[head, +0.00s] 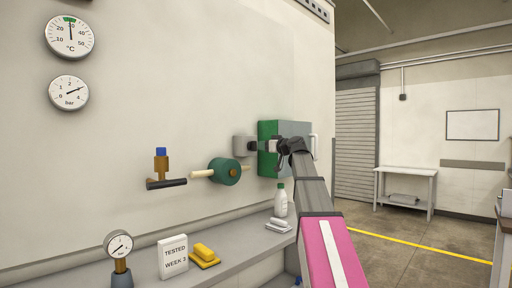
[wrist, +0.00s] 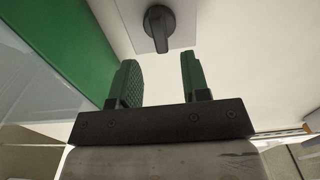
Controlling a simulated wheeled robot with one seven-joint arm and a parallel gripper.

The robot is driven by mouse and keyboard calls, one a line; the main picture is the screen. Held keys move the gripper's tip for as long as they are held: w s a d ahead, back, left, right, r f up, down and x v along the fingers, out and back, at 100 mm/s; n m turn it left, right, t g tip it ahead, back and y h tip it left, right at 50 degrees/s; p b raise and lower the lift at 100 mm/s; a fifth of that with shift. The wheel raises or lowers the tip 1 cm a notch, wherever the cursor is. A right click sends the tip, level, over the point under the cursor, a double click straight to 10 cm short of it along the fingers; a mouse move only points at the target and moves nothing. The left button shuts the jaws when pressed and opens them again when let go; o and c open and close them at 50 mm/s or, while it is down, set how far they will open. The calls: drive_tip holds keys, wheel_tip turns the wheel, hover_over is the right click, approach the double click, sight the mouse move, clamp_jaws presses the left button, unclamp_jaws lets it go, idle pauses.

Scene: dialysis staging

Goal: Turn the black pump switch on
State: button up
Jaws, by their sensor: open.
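The black pump switch (wrist: 158,28) is a rotary knob on a light grey plate (wrist: 135,22) at the top of the wrist view. Its handle points down the picture, toward my gripper. My gripper (wrist: 160,66) is open and empty, its two dark fingers apart on either side of the knob's line. The knob appears beyond the fingertips, and I see no contact.
A green side panel (wrist: 65,40) is close to my gripper's left in the wrist view. In the head view, a green round valve (head: 224,171) and a brass valve with a blue top (head: 161,165) are on the wall. A white bottle (head: 280,200) stands on the ledge below.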

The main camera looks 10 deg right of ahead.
sight(256, 145)
drive_tip(key=x, duration=0.6)
clamp_jaws()
